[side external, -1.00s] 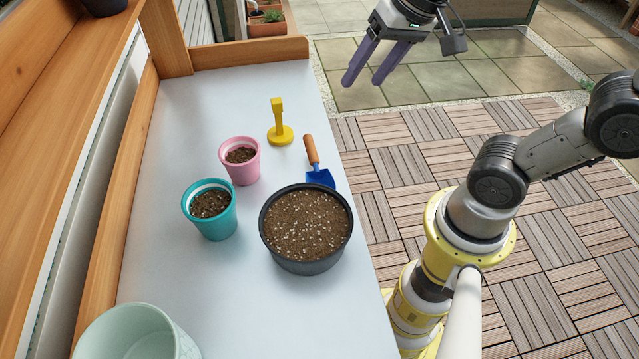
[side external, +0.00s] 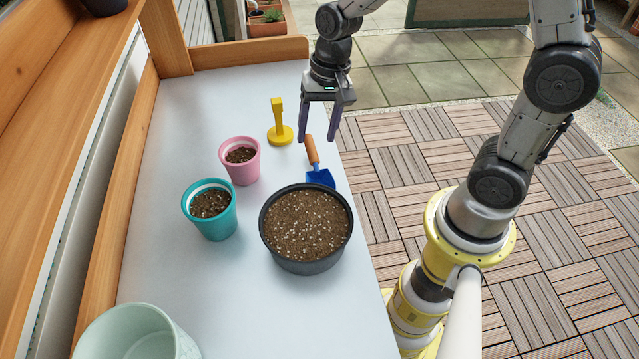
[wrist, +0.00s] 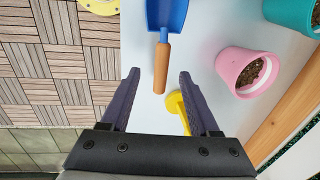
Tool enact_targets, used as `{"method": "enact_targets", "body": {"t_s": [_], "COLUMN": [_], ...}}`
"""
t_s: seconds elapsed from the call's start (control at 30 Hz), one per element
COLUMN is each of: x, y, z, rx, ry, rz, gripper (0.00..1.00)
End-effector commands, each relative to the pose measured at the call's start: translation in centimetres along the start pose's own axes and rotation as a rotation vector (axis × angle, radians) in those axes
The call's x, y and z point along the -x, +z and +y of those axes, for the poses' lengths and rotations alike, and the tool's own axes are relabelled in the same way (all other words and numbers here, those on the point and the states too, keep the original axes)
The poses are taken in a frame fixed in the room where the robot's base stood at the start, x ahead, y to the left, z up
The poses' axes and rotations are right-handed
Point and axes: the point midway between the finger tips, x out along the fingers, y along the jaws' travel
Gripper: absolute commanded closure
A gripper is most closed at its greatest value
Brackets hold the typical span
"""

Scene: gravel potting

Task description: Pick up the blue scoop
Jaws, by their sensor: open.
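The blue scoop (side external: 320,177) lies on the white table near its right edge, behind the black pot. Its wooden handle (side external: 311,149) points to the back of the table. My gripper (side external: 317,140) is open and points down over the handle end. In the wrist view the scoop (wrist: 167,14) is at the top, and its handle (wrist: 161,68) lies between the lines of my two open fingers (wrist: 158,78). The fingers appear to be above the handle and hold nothing. The exact height gap is hard to tell.
A yellow tool on a round base (side external: 281,135) stands just left of my gripper. A pink pot (side external: 243,170), a teal pot (side external: 215,222) and a large black pot of soil (side external: 308,266) stand nearby. A pale green pot (side external: 110,325) is at the front. The left table surface is clear.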

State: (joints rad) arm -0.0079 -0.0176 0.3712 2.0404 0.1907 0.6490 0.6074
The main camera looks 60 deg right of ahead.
Motion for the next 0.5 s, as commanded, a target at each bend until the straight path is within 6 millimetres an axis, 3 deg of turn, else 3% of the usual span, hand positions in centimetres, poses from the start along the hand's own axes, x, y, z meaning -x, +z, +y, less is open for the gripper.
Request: {"method": "enact_targets", "body": {"t_s": [0.23,0.5], "x": [-1.8,-5.5], "y": [0.1,0.1], "z": [0.0,-0.2], "rx": [0.0,0.0], "ry": [0.001,0.002], "rz": [-0.002,-0.003], "gripper": [0.38,0.38]}}
